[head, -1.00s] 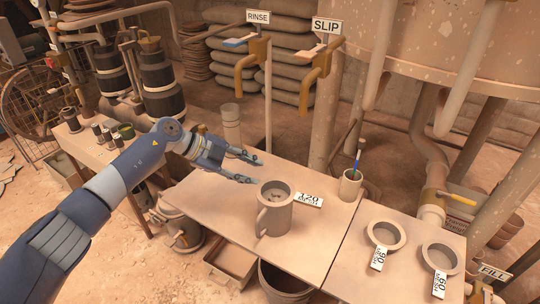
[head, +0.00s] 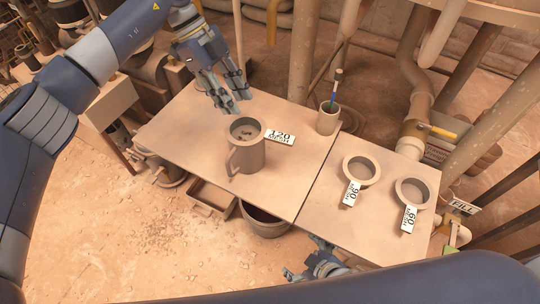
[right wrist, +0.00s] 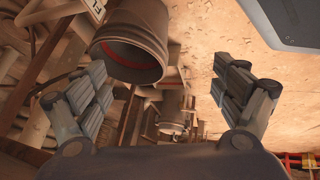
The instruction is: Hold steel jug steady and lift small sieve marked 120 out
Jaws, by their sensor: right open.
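The steel jug (head: 246,158) stands upright on the table, its handle toward the lower left. The small sieve (head: 244,130) sits in the jug's mouth, and its white 120 mesh tag (head: 281,136) sticks out to the right of the rim. My left gripper (head: 235,100) is open and empty above the table, just behind the jug and not touching it. My right gripper (head: 305,258) is low, in front of the table's front edge. In the right wrist view it is open (right wrist: 170,100), with nothing between its fingers.
Two sieves tagged 90 (head: 360,170) and 60 (head: 412,191) lie on the right table section. A cup with a brush (head: 328,120) stands at the back edge. A bucket (head: 264,220) and an open drawer (head: 212,198) are below the front edge. The table's left part is clear.

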